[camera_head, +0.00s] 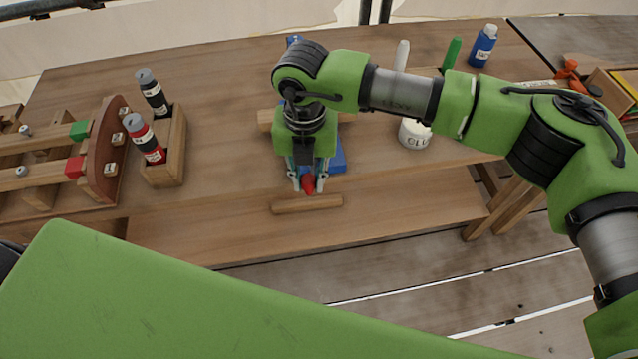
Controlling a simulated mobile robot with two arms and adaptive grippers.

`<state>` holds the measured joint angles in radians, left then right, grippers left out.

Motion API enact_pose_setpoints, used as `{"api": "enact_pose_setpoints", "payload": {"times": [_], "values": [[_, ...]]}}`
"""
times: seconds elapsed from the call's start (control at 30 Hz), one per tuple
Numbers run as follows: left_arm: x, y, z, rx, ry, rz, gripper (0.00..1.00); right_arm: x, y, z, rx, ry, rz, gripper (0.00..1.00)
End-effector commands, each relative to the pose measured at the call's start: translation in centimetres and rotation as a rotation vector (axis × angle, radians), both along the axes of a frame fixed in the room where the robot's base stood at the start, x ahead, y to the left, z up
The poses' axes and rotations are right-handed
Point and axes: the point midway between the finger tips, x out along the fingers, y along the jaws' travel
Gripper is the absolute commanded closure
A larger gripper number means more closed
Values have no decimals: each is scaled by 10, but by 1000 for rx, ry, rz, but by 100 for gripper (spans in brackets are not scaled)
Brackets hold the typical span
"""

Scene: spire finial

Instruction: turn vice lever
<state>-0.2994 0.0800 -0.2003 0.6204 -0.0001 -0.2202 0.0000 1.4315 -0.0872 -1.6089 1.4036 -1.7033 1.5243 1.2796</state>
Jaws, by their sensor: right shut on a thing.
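A blue vice (340,157) stands on the wooden workbench, mostly hidden under my right gripper and forearm. My right gripper (308,182) points down over the bench's front part. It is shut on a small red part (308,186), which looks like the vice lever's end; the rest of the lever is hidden. A wooden bar (307,204) lies crosswise just in front of the fingertips; I cannot tell whether it belongs to the vice. My left gripper is not in view.
A white pot (414,133), a blue bottle (482,45) and a green marker (451,53) are to the right.

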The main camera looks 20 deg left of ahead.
Motion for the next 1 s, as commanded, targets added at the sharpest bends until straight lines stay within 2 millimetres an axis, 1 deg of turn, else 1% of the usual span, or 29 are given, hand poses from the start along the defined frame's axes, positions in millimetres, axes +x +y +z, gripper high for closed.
{"api": "enact_pose_setpoints", "payload": {"times": [0.03,0.2,0.73,0.77,0.8,0.83,1.0], "values": [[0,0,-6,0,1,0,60,-1,5,-2,6,0,-16,100],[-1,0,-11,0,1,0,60,-1,10,0,7,-1,-65,100],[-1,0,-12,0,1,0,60,-1,12,2,8,0,-88,100],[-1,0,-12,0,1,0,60,-1,12,2,8,0,-87,74],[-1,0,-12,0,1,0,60,-1,12,2,8,-1,-88,63],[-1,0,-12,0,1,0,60,-1,12,2,7,-1,-88,62],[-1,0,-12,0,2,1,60,-1,11,1,4,-1,-88,62]]}}
